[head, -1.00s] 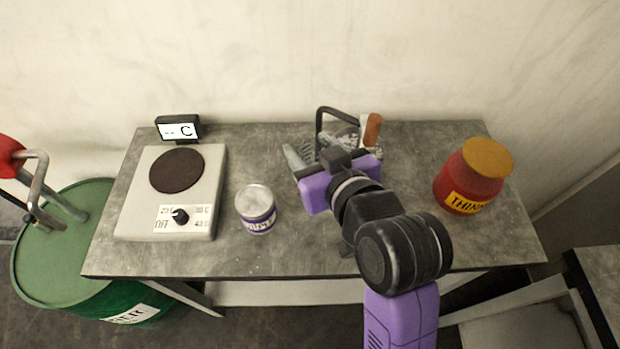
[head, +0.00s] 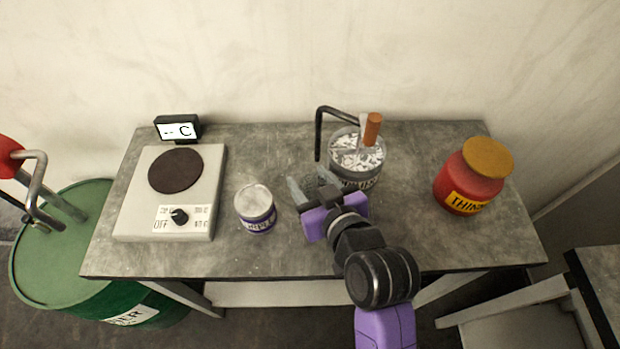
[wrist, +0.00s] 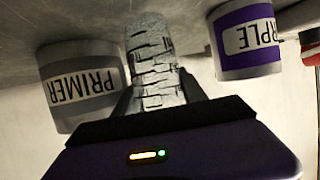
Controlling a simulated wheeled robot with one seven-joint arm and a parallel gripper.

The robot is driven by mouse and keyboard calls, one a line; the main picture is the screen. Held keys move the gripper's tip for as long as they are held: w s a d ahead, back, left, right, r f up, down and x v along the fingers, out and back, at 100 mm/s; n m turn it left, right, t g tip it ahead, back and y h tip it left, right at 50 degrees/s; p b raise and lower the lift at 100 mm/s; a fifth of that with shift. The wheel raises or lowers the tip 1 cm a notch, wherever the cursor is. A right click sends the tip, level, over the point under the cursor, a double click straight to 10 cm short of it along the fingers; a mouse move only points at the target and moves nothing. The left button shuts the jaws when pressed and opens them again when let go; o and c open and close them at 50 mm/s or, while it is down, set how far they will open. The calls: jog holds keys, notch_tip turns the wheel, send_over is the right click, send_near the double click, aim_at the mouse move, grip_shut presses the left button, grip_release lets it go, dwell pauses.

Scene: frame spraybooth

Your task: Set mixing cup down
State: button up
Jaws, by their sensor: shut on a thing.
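The mixing cup (wrist: 152,65) is clear with black markings and sits between my gripper's fingers in the wrist view, which is upside down. In the head view it shows faintly (head: 317,182) between the fingertips, mostly hidden. My gripper (head: 314,187) is shut on the cup, low over the middle of the grey table (head: 285,245), between the purple-labelled can and the primer can. The cup looks upright and close to the tabletop; I cannot tell whether it touches.
The primer can (head: 358,183), with an orange-handled tool in it, stands behind and right of the gripper. The purple can (head: 256,212) stands left. A hotplate (head: 140,205) and a display (head: 178,128) are farther left. A red thinner jar (head: 470,180) is right. A green drum (head: 60,260) stands left.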

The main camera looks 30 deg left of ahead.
jog(key=shift+f, duration=0.1)
jog(key=o, duration=1)
jog(key=shift+r, duration=0.25)
jog(key=v, duration=1.2)
jog(key=shift+f+b, duration=0.2)
jog(key=shift+b, duration=0.1)
jog(key=shift+d, duration=0.15)
